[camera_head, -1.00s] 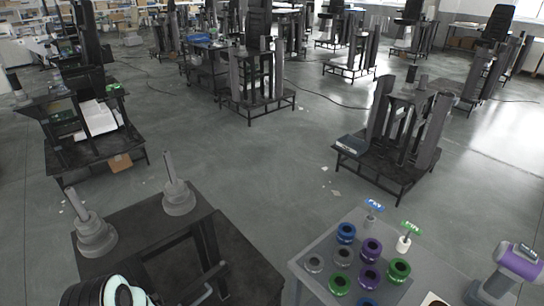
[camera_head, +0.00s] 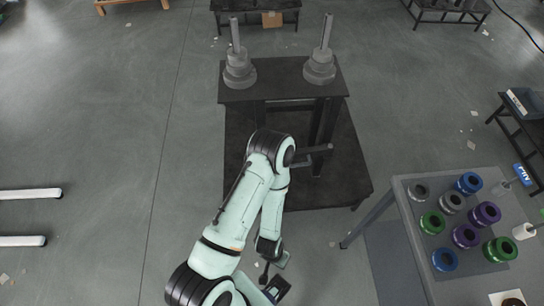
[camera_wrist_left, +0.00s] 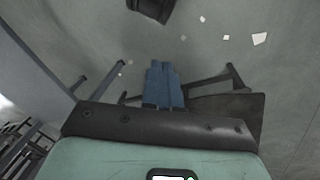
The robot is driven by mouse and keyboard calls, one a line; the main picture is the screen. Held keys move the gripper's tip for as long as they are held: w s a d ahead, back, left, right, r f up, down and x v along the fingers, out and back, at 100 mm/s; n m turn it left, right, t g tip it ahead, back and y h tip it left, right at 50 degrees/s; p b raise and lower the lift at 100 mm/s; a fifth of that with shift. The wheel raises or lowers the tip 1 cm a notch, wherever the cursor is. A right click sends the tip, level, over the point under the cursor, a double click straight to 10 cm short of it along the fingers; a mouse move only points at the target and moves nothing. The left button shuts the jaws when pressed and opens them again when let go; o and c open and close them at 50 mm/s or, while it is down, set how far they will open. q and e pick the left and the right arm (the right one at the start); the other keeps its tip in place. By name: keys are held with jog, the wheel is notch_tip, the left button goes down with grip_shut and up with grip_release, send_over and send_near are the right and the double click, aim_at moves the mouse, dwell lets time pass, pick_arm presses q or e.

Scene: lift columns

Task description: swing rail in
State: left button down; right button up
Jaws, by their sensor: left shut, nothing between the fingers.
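The dark stand (camera_head: 238,150) is ahead of me in the head view, with two grey stepped columns (camera_head: 238,72) (camera_head: 320,66) upright on its top. My left arm reaches up in front of the stand and folds back down. My left gripper (camera_wrist_left: 162,70) shows in the left wrist view with its blue fingers together and empty. It is apart from the bar. My right gripper is out of view.
A grey table (camera_head: 405,210) at the right holds several green, purple, blue and grey rings (camera_head: 465,236). Two white bars (camera_head: 30,193) (camera_head: 22,241) show at the left. A narrow floor gap separates stand and table.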

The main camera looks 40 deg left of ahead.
pick_arm(q)
jog(key=w+a+f+m+t+y+b, duration=0.35)
jog(key=w+a+y, duration=0.2)
jog(key=a, duration=0.25)
jog(key=w+a+r+m+t+y+b, duration=0.65)
jog(key=a+r+y, duration=0.25)
jog(key=r+y, duration=0.2)
jog(key=b+x, duration=0.1)
jog(key=x, duration=1.2)
jog(key=shift+w+f+g, duration=0.3)
jog(key=shift+f, duration=0.25)
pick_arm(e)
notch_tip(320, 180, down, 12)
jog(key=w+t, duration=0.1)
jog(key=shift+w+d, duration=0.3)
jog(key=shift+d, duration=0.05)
